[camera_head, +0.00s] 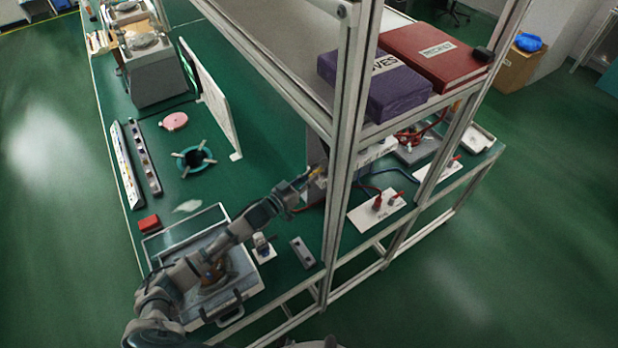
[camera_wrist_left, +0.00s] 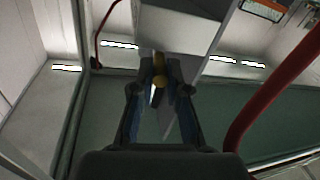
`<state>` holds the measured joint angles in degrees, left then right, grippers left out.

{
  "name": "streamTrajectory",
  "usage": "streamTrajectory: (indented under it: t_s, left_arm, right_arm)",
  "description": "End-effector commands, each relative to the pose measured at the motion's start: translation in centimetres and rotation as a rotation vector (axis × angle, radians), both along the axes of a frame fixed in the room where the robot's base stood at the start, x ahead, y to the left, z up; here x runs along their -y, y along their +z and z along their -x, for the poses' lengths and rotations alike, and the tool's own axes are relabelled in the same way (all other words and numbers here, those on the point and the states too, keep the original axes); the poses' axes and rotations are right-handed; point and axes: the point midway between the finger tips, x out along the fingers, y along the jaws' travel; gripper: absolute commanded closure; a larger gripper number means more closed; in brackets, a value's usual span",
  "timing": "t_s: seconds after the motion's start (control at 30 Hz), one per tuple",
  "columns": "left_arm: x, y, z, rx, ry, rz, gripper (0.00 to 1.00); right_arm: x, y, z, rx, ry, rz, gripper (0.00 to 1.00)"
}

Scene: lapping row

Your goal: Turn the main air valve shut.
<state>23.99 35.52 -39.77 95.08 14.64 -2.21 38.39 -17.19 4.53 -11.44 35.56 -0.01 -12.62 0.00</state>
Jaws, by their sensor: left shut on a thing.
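My left gripper (camera_head: 313,177) reaches to the foot of the shelf frame's upright, beside a grey box on the bench. In the left wrist view the left gripper (camera_wrist_left: 159,90) has its two fingers closed around a small yellow part, which I take to be the main air valve's handle (camera_wrist_left: 159,80). A pale block (camera_wrist_left: 180,28) is right behind it. The valve body and the handle's exact angle are hard to make out. My right gripper is not in view.
A red hose (camera_wrist_left: 280,80) passes right of the fingers. A white plate with red fittings (camera_head: 377,209) lies to the right.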

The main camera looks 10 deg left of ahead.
Motion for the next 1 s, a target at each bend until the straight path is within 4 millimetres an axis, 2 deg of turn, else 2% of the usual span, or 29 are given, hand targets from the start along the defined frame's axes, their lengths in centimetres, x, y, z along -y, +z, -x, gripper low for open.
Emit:
streamTrajectory:
  t_s: [0.67,1.0]
  left_arm:
    - [0.2,0.0,0.2,-0.003,0.043,0.003,1.00]
    - [1.3,0.1,0.7,-0.009,0.219,0.011,1.00]
  right_arm:
    - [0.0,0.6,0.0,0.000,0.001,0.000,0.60]
    - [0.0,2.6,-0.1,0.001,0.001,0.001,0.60]
